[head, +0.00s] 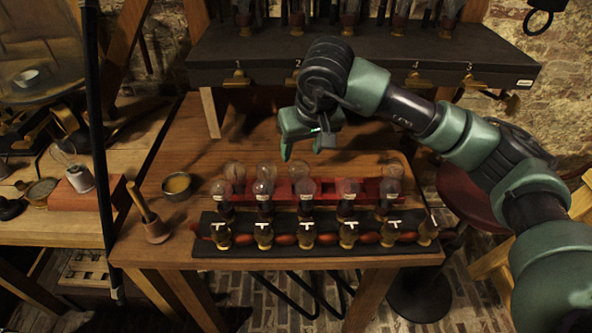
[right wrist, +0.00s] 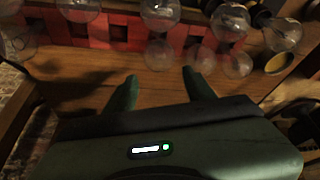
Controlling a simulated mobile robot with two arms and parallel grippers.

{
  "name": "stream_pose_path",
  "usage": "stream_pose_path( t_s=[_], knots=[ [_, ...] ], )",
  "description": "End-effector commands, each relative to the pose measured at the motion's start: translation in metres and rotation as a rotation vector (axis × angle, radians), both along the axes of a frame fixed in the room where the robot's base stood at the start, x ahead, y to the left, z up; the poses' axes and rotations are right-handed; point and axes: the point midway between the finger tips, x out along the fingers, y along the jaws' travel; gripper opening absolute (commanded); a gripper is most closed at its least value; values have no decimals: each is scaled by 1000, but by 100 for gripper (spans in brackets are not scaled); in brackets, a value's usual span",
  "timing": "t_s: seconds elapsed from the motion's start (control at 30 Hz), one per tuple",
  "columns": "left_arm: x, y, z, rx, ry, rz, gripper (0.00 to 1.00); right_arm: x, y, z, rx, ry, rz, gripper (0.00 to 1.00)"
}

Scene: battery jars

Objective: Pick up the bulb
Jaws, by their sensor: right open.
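Several clear glass bulbs stand in and around a red rack (head: 374,190) on the wooden table, among them a back-left bulb (head: 234,170), a middle bulb (head: 304,187) and a right bulb (head: 393,171). I cannot tell which one the task means. My right gripper (head: 302,150) is open and empty above the table, behind the rack. In the right wrist view its two fingers (right wrist: 160,88) point toward a row of bulbs, including one bulb (right wrist: 159,54) just beyond the fingertips. It touches none of them. My left gripper is not in view.
A small metal bowl (head: 177,186) and a mortar with pestle (head: 154,230) stand at left. A dark numbered shelf (head: 350,62) rises behind. Bare wood lies under my right gripper.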

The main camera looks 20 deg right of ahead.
Motion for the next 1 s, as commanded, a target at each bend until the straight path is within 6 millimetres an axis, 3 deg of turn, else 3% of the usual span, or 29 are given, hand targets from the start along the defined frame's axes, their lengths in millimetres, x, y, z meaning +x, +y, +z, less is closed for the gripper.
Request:
stream_pose_path(
  t_s=[0.1, 0.23, 0.43, 0.7, 0.9, 1.0],
  knots=[
    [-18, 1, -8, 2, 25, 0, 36, 4, 1, -13, 1, 0, -1, 54],
    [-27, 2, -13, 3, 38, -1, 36, 9, 1, -26, 2, 1, 0, 54],
    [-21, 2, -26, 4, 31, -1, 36, 20, 1, -54, 2, 0, 0, 54],
    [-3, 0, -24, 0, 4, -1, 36, 23, 2, -56, 2, -1, 2, 54],
    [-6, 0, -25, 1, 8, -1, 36, 23, 1, -56, 2, -1, 1, 0],
    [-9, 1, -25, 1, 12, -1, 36, 23, 1, -56, 2, -1, 1, 0]
  ],
)
